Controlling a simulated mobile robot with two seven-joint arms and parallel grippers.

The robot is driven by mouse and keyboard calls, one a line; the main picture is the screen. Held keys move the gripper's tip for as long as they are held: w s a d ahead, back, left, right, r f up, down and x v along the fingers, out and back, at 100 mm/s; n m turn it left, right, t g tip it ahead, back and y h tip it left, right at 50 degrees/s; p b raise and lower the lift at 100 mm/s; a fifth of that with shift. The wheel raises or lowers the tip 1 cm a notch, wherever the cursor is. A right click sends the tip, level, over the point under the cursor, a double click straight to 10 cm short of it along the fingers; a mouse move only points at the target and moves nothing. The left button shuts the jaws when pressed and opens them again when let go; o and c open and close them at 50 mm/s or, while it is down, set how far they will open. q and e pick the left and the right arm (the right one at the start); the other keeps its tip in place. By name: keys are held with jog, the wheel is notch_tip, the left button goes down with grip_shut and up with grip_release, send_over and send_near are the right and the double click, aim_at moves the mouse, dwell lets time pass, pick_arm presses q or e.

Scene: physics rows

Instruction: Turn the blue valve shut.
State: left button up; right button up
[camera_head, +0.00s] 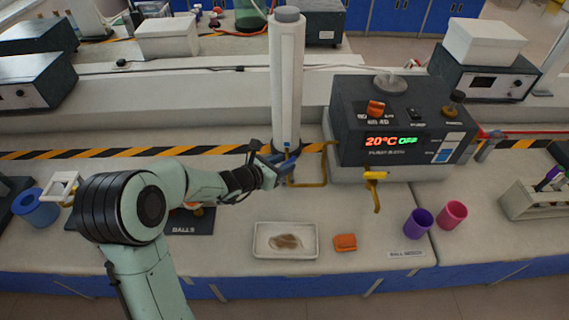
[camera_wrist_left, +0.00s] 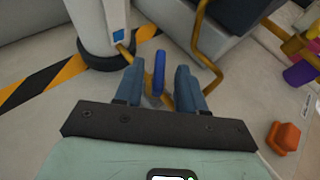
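The blue valve handle (camera_wrist_left: 158,75) is an upright blue lever on the yellow pipe at the foot of the white column (camera_head: 287,85). In the wrist view it stands between the two fingers of my left gripper (camera_wrist_left: 160,80), with a gap visible on each side. The left gripper is open around it; I see no contact. In the head view the left gripper (camera_head: 274,168) reaches in from the left to the column's base and largely hides the handle. My right gripper is in neither view.
A dark instrument (camera_head: 405,125) reading 20°C OFF stands right of the column, with a yellow tap (camera_head: 375,178) in front. A white tray (camera_head: 258,252), orange block (camera_head: 345,242), purple cup (camera_head: 417,223) and pink cup (camera_head: 452,214) stand near the bench's front.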

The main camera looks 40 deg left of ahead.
pick_arm(q)
jog(key=shift+w+f, duration=0.3)
jog(key=shift+w, duration=0.35)
grip_shut()
